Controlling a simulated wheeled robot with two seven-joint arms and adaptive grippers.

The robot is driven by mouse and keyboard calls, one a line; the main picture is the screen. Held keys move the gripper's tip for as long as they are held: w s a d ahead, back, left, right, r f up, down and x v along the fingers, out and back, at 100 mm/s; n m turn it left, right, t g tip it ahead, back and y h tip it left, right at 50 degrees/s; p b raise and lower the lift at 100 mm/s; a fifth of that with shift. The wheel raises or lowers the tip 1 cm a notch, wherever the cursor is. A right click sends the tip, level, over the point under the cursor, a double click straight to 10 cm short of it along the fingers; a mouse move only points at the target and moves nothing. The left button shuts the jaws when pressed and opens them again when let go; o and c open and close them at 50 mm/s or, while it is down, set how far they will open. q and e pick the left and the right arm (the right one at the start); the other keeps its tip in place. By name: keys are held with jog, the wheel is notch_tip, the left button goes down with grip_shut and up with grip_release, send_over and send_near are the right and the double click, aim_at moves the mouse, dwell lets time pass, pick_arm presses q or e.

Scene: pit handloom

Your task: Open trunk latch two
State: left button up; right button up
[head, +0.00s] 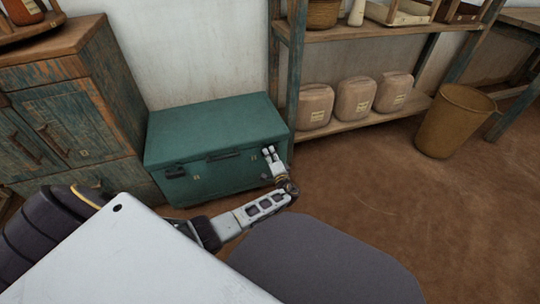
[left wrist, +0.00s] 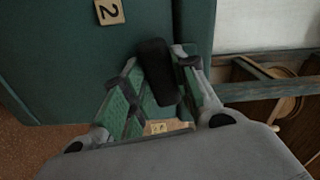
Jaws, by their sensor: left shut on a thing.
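The teal trunk (head: 215,130) stands against the wall with its lid down. Its front has a dark left latch (head: 176,173) and a dark handle (head: 223,155) in the middle. My left gripper (head: 268,152) is at the right end of the trunk's front. In the left wrist view, a tag with the number 2 (left wrist: 109,12) is on the trunk (left wrist: 50,50). Close to it, the black trunk latch two (left wrist: 158,75) sits between the fingers of my left gripper (left wrist: 155,58), which is shut on it. In the head view the gripper mostly hides this latch. My right gripper is out of view.
A worn wooden cabinet (head: 70,110) stands left of the trunk. A shelf (head: 345,125) with several tan canisters is on the right, with a brown bin (head: 452,120) beyond. The brown floor (head: 380,195) in front of the shelf is clear.

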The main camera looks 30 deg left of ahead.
pick_arm(q)
jog(key=shift+d+f+m, duration=0.1)
jog(key=shift+f+m, duration=0.1)
jog(key=shift+m, duration=0.9)
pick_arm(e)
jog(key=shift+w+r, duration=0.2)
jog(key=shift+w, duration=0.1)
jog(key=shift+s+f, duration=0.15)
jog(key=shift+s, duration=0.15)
pick_arm(q)
jog(key=o, duration=1)
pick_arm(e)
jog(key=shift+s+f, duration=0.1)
pick_arm(q)
jog(key=v, duration=1.2)
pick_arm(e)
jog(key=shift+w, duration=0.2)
